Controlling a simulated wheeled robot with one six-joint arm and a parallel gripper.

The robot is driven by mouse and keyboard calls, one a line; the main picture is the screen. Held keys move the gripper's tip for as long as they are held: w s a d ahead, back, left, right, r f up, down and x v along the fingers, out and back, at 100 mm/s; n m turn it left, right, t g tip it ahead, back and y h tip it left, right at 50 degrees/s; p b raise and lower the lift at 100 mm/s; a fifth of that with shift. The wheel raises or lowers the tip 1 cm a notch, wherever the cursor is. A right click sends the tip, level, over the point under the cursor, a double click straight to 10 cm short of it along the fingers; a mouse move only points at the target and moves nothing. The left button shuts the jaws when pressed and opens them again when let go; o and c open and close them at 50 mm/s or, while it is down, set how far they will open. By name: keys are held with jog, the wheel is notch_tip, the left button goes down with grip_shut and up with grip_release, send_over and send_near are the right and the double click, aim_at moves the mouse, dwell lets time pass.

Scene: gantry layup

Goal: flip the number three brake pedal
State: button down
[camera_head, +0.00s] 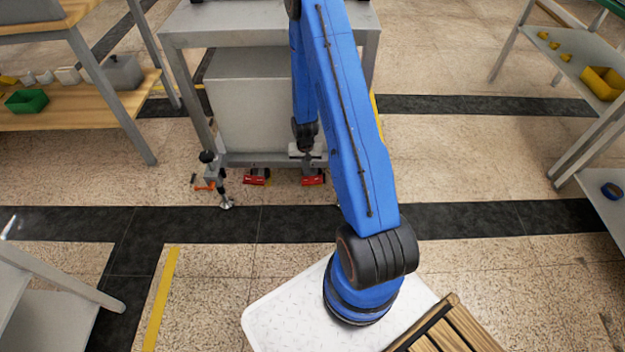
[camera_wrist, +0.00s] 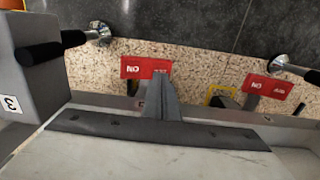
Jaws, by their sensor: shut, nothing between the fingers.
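My gripper (camera_wrist: 161,80) is shut and empty; in the wrist view its fingers point up the picture and their tips overlap the edge of a red pedal (camera_wrist: 145,67) with white lettering. I cannot tell whether they touch it. A grey block (camera_wrist: 40,85) beside this pedal bears a "3" label (camera_wrist: 11,103). A second red pedal (camera_wrist: 268,88) is to the right. In the head view my gripper (camera_head: 307,152) is low at the grey cart's base, just above the right red pedal (camera_head: 313,177); the other red pedal (camera_head: 257,176) is left of it.
The grey cart (camera_head: 245,115) stands right behind the pedals. A block with a black knob (camera_head: 208,157) and a metal foot (camera_head: 226,204) sticks out at its left corner. Another metal foot (camera_wrist: 98,33) and black handle (camera_wrist: 50,46) are near the numbered block. Floor in front is clear.

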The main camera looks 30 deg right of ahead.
jog(key=shift+r, duration=2.05)
notch_tip(320, 180, up, 18)
jog(key=n+t, duration=0.1)
jog(key=n, duration=0.1)
send_over(306, 180)
jog(key=a, duration=0.4)
jog(key=s+a+r+n+t, duration=0.1)
jog(key=s+a+r, duration=0.1)
jog(key=r, duration=0.5)
jog(key=s+a+r, duration=0.2)
jog(key=s+r, duration=0.1)
jog(key=r, duration=0.4)
jog(key=s+a+r+n+t, duration=0.1)
jog(key=s+a+r+n, duration=0.1)
jog(key=s+r, duration=0.7)
jog(key=s+a+r+n+t, duration=0.1)
jog(key=s+a+r, duration=0.4)
jog(key=s+r, duration=0.4)
jog(key=s, duration=0.7)
jog(key=shift+a+n+t, duration=0.3)
jog(key=shift+n+t, duration=0.1)
